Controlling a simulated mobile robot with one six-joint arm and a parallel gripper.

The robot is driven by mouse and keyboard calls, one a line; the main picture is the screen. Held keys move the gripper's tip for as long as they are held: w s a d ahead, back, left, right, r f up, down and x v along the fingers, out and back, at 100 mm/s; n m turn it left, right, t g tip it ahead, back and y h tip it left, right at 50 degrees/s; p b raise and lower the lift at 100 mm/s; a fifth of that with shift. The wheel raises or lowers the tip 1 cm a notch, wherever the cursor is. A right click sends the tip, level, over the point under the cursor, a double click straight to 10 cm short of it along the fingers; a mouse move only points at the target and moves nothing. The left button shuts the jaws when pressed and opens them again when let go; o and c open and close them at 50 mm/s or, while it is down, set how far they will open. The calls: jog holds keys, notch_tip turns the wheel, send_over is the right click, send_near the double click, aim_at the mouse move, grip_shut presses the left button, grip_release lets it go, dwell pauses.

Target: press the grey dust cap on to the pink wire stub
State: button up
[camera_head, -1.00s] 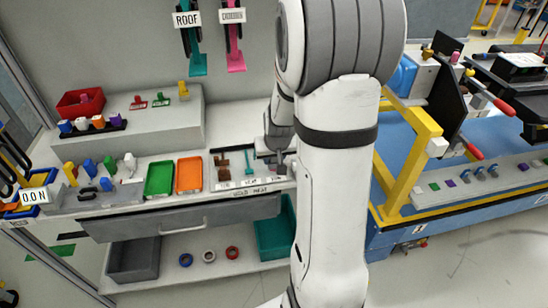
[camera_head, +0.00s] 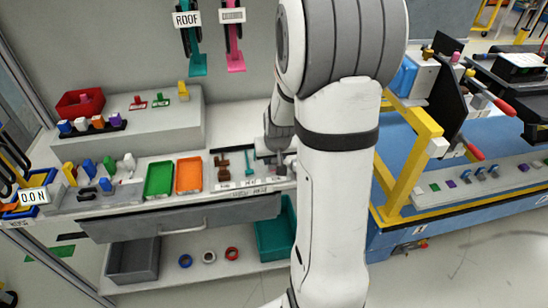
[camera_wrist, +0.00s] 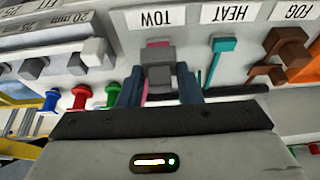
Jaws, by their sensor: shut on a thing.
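In the wrist view my gripper (camera_wrist: 160,88) has its two dark fingers on either side of the grey dust cap (camera_wrist: 158,72) and is shut on it. The pink wire stub (camera_wrist: 158,43) is at the TOW label, mostly hidden by the cap. Pink shows above the cap and as a thin strip by the left finger. Cap and stub overlap in this view; I cannot tell whether the cap is seated. In the head view my gripper (camera_head: 279,167) is at the right end of the workbench, partly hidden by my arm.
The teal HEAT stub (camera_wrist: 222,50) and brown FOG piece (camera_wrist: 285,55) stand close on the right in the wrist view. Grey blocks (camera_wrist: 93,52) and coloured pegs (camera_wrist: 82,92) are on the left. Green (camera_head: 159,178) and orange (camera_head: 189,175) trays lie further along the bench.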

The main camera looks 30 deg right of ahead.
jog(key=shift+f+b, duration=0.7)
jog(key=shift+f, duration=0.15)
jog(key=o, duration=1.2)
jog(key=v, duration=0.8)
jog(key=shift+p, duration=0.3)
jog(key=shift+c, duration=0.4)
